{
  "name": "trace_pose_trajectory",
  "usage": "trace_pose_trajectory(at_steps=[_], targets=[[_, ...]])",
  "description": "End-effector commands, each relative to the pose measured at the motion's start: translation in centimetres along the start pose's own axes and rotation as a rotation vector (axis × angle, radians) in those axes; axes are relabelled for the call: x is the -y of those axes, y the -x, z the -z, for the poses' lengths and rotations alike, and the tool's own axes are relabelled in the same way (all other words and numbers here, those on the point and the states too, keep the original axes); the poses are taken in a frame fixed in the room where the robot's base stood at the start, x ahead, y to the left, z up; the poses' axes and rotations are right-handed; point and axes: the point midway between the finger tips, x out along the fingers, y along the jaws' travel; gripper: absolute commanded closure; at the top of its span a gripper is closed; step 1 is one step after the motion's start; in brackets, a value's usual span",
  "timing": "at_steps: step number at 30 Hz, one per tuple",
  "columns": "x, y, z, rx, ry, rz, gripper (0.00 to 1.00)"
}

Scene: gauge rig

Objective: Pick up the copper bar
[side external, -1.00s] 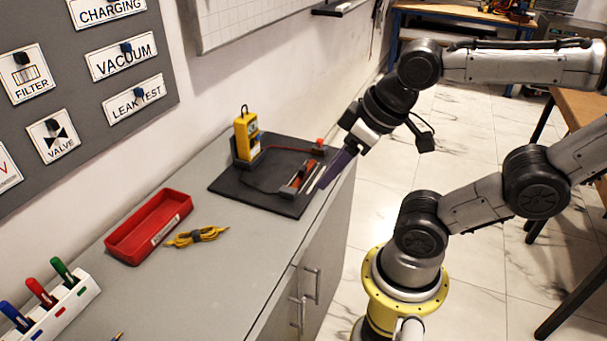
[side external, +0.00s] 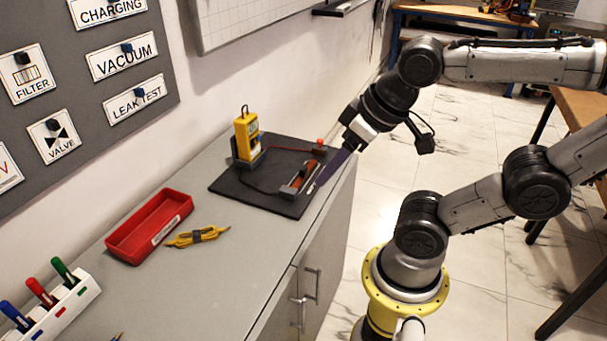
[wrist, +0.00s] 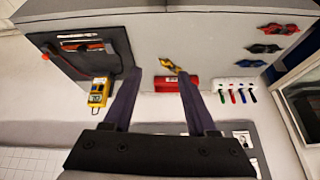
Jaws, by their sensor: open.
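A copper-orange bar (side external: 303,174) sits in a small grey holder on a black mat (side external: 243,190) near the bench's front edge.
A red tray (side external: 149,226) and a yellow cable bundle (side external: 197,237) lie left on the grey bench. A marker rack (side external: 55,310) is at lower left. Bench between tray and mat is clear.

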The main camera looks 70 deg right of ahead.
Motion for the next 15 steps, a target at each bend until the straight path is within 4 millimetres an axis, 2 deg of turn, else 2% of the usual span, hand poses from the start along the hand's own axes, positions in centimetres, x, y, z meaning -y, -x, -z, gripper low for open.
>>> trace_pose_trajectory(at_steps=[3, 8, 11, 15], targets=[[0.2, 1.3, 2.8, -0.025, -0.147, 0.002, 0.43], [-0.7, 1.1, 7.4, 0.002, -0.388, -0.035, 0.43], [-1.9, 0.3, 10.3, 0.029, -0.539, -0.07, 0.43], [-5.1, -2.3, 14.5, 0.077, -0.774, -0.138, 0.43]])
